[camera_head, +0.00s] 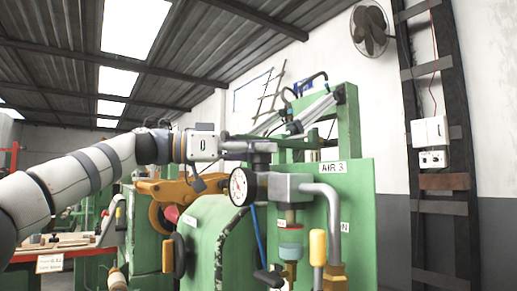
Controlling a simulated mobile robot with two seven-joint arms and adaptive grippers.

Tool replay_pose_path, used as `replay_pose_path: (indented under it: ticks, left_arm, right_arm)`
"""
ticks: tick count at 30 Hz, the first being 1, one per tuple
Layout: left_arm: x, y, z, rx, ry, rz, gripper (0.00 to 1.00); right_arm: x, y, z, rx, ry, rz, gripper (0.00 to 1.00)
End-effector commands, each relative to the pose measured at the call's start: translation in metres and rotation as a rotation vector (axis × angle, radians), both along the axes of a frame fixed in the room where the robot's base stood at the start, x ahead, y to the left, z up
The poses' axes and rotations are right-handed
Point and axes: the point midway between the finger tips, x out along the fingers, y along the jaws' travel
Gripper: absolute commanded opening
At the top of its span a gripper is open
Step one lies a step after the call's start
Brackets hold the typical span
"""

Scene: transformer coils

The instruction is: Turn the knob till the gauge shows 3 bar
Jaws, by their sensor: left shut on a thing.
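The gauge (240,187) has a round white face in a dark rim. It sits on the left of a grey regulator body (290,186). Its needle and numbers are too small to read surely. The dark knob (261,162) stands on top of the regulator, just above and right of the gauge. My left gripper (262,147) reaches in level from the left and is shut on the knob, whose upper part is mostly hidden by the fingers. My right gripper is not in view.
A green panel (345,205) marked "AIR 3" stands behind the regulator. A bent grey pipe (333,215) rises to its right. An orange machine part (165,187) lies under my left arm. A wall fan (370,30) hangs far above.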

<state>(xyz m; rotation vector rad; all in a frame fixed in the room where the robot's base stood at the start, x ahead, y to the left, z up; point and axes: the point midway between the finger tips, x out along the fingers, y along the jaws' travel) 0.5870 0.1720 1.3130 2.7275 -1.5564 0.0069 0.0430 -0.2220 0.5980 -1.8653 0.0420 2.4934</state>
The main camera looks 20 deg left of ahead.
Motion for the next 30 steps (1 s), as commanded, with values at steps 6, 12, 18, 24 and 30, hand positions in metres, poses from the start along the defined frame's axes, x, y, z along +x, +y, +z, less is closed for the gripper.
replay_pose_path:
  ticks: [6, 12, 18, 24, 30]
  left_arm:
    - [0.0004, -0.002, -0.0021, 0.005, 0.003, -0.044, 0.07]
    - [0.0005, -0.0025, -0.0033, 0.007, 0.005, -0.054, 0.07]
    - [0.0006, -0.0028, -0.004, 0.008, 0.007, -0.054, 0.07]
    - [0.0006, -0.0023, -0.0034, 0.006, 0.006, -0.053, 0.56]
    - [0.0003, -0.0012, -0.0018, 0.004, 0.003, -0.051, 0.56]
  right_arm:
    - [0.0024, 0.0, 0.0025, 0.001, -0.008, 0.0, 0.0]
    - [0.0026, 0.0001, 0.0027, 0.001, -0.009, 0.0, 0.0]
    - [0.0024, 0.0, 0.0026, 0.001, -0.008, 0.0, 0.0]
    - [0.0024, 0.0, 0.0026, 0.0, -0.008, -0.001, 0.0]
    - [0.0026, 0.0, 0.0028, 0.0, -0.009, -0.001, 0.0]
